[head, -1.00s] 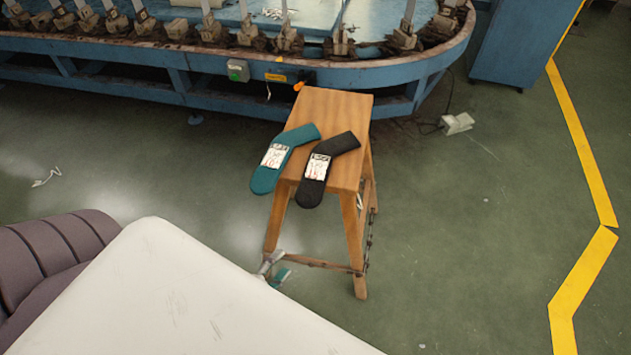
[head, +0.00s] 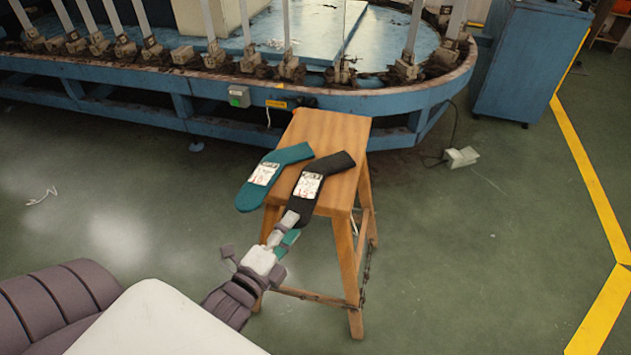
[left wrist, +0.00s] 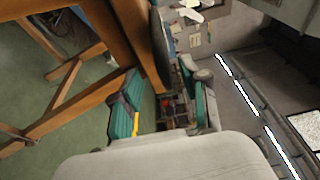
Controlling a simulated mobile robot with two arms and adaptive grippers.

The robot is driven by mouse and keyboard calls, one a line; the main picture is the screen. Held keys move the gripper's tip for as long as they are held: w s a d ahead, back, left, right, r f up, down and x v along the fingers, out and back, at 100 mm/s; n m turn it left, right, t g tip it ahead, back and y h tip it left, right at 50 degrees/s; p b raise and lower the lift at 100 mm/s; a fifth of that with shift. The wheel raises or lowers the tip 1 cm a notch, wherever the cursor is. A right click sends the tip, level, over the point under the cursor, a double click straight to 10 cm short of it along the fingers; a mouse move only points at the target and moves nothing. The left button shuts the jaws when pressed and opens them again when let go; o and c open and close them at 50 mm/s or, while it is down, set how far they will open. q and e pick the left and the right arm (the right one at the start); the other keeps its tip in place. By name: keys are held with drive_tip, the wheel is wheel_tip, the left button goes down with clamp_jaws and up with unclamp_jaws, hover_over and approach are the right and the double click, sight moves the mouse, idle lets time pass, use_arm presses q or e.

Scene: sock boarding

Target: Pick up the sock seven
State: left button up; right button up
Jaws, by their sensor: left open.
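A black sock (head: 318,182) and a teal sock (head: 272,175) lie side by side on a wooden stool (head: 335,128), toe ends over its near edge. Each bears a white label with red marks, too small to read surely. My left gripper (head: 290,230) is at the stool's near edge, beside the black sock's toe, open and empty. In the left wrist view its two teal-padded fingers (left wrist: 158,76) stand apart, with the stool's edge and a dark strip, apparently the sock, between or just beyond them. My right gripper is out of view.
A blue oval machine (head: 345,100) with upright posts stands close behind the stool. A blue cabinet (head: 527,65) is at the back right. A small white box (head: 461,157) with a cable lies on the floor.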

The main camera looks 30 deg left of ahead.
sight(302, 210)
use_arm(q)
drive_tip(key=w, duration=0.5)
drive_tip(key=shift+r, duration=0.25)
clamp_jaws()
